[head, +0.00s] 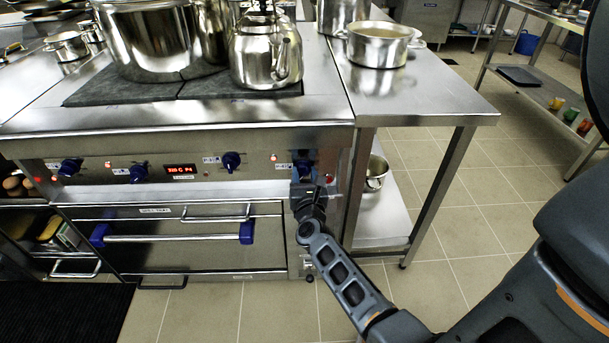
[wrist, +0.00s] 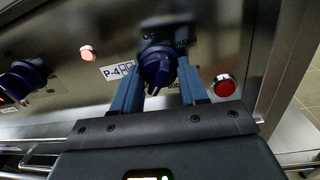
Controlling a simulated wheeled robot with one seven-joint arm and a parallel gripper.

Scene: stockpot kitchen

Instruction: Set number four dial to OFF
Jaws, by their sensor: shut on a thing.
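The number four dial is a dark blue knob (wrist: 158,68) beside a P-4 label (wrist: 116,71) in the wrist view. Partly legible lettering rings it, with OFF-like letters above and WARM-like letters at upper right. A small white mark shows on the knob's lower edge, pointing down and slightly left. My gripper (wrist: 160,88) has its two blue fingers on either side of the knob and is shut on it. In the head view my gripper (head: 304,177) is at the right end of the stove front and hides most of the dial.
A lit red lamp (wrist: 88,52) is left of the dial and a red button (wrist: 224,86) is right of it. Another blue knob (head: 231,161) is further left. An oven door handle (head: 172,238) lies below. A steel side table (head: 425,100) stands to the right.

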